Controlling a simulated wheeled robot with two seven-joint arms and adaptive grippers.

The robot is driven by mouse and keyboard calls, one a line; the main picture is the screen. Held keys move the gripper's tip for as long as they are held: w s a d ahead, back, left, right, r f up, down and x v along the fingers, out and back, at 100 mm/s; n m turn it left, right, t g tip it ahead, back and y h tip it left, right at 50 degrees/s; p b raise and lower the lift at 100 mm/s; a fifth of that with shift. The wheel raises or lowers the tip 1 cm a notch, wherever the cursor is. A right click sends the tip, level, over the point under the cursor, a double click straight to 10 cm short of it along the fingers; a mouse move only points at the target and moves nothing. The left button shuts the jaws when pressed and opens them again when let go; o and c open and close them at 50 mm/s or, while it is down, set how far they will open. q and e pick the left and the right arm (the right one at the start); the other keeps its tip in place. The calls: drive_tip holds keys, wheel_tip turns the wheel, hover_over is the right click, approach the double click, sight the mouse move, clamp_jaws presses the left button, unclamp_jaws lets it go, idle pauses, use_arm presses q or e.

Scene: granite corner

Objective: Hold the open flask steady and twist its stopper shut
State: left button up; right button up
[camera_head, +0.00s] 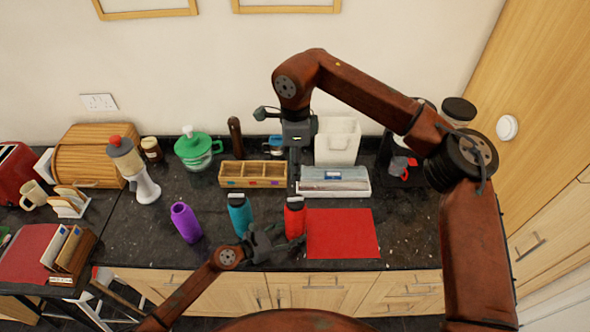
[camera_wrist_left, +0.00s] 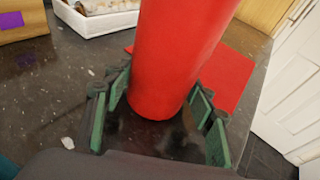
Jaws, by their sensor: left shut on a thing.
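The red flask (camera_head: 294,222) stands upright at the counter's front, with a dark and white top on it. How tightly that top sits cannot be made out. My left gripper (camera_head: 279,246) is shut on the red flask, low on its body. In the left wrist view the red flask (camera_wrist_left: 176,60) rises between the green-padded fingers (camera_wrist_left: 160,122). My right gripper (camera_head: 294,165) points down behind the flask, near the wooden box and white tray, apart from the flask. Its fingers are too small and dark to judge.
A teal flask (camera_head: 240,214) stands close left of the red one, and a purple flask (camera_head: 186,223) farther left. A red mat (camera_head: 342,233) lies to the right. A wooden box (camera_head: 252,174) and white tray (camera_head: 333,188) stand behind.

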use_arm(q)
drive_tip(key=o, duration=0.9)
drive_tip(key=shift+o, duration=0.2)
